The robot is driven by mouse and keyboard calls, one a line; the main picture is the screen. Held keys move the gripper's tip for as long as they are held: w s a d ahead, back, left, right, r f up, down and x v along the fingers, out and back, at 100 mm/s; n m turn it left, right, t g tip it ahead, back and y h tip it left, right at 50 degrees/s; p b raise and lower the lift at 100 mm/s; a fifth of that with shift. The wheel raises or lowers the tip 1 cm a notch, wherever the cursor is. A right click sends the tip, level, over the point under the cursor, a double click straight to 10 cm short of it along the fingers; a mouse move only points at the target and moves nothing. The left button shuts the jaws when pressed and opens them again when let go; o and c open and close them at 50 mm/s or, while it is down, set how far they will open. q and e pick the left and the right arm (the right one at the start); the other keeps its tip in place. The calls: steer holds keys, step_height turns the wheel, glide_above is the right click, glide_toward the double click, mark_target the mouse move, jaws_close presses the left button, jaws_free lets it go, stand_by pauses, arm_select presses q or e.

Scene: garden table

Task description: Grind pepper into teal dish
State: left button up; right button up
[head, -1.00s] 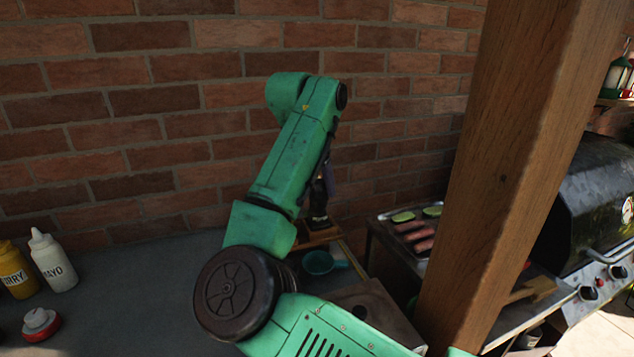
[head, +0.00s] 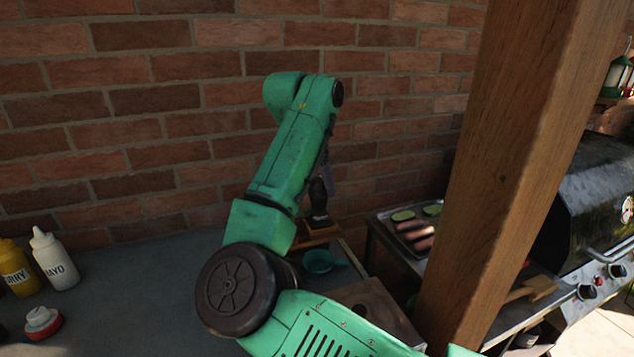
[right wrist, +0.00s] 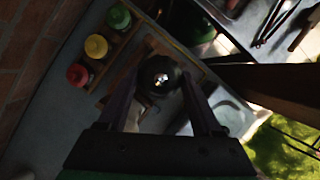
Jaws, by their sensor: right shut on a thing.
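The dark pepper grinder (head: 318,203) stands upright behind my right forearm in the head view, partly covered by it. In the right wrist view its round dark top (right wrist: 158,76), with a bright spot, sits between the two fingers. My right gripper (right wrist: 160,92) is shut on it. The small teal dish (head: 320,262) lies on the counter just in front of and below the grinder in the head view; the grinder's exact height over the surface cannot be told. I cannot make out the dish in the wrist view. My left gripper is not in view.
A wooden rack with green (right wrist: 118,18), yellow (right wrist: 96,46) and red-capped (right wrist: 78,74) containers is near the grinder. A wooden post (head: 500,170) and a tray of food (head: 415,228) stand to the right.

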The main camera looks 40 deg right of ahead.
stand_by(0.6)
steer(key=o, duration=1.4)
steer(key=shift+r, duration=0.1)
